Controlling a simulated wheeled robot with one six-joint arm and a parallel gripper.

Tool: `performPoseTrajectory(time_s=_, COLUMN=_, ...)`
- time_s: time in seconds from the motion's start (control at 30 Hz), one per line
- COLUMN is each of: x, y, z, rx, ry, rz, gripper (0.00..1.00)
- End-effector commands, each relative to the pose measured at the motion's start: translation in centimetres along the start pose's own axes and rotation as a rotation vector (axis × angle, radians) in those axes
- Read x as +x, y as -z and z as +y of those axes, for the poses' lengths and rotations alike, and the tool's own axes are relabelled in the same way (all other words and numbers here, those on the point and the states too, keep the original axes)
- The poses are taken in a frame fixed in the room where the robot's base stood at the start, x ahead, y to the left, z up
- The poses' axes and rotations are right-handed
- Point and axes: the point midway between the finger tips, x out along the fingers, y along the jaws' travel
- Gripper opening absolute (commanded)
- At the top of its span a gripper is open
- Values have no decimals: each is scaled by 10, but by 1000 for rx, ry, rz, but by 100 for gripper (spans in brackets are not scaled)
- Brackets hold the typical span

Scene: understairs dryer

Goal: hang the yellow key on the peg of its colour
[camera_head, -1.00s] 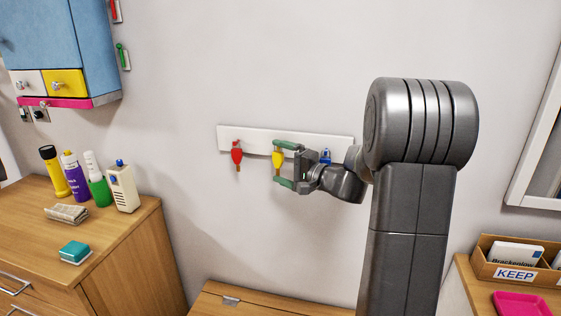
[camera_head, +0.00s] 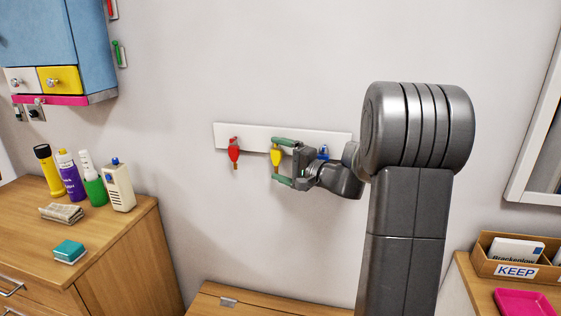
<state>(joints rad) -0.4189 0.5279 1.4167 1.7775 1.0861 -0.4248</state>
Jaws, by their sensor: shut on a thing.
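The yellow key (camera_head: 276,156) is at the white wall rail (camera_head: 255,131), in the middle between the red and blue items. My gripper (camera_head: 279,161) reaches it from the right and is shut on it, with one green finger above and one below. The key is upright, head up. I cannot tell whether it rests on a peg, as the finger hides its top. A red key (camera_head: 233,152) hangs at the rail's left. A blue piece (camera_head: 323,152) shows at the right, partly hidden by my arm.
A wooden cabinet (camera_head: 120,245) with bottles and a torch stands at left, under a blue wall cupboard (camera_head: 45,40). A low wooden top (camera_head: 265,304) lies below the rail. A KEEP box (camera_head: 515,270) and a pink tray (camera_head: 525,301) are at right. The wall above the rail is clear.

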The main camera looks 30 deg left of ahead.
Motion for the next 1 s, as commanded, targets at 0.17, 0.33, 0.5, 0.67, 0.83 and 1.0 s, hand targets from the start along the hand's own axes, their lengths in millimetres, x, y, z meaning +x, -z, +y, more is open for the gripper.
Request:
performPoseTrajectory(time_s=0.17, x=0, y=0, z=0, rx=0, ry=0, rz=0, gripper=100)
performPoseTrajectory(time_s=0.33, x=-1, y=0, z=0, rx=0, ry=0, rz=0, gripper=100)
performPoseTrajectory(time_s=0.5, x=-14, y=1, z=1, rx=-1, ry=0, rz=3, gripper=100)
performPoseTrajectory(time_s=0.67, x=-47, y=2, z=2, rx=-1, ry=0, rz=6, gripper=100)
performPoseTrajectory(time_s=0.83, x=-87, y=1, z=2, rx=0, ry=0, rz=5, gripper=100)
performPoseTrajectory(time_s=1.0, x=-118, y=1, z=1, rx=0, ry=0, rz=4, gripper=100)
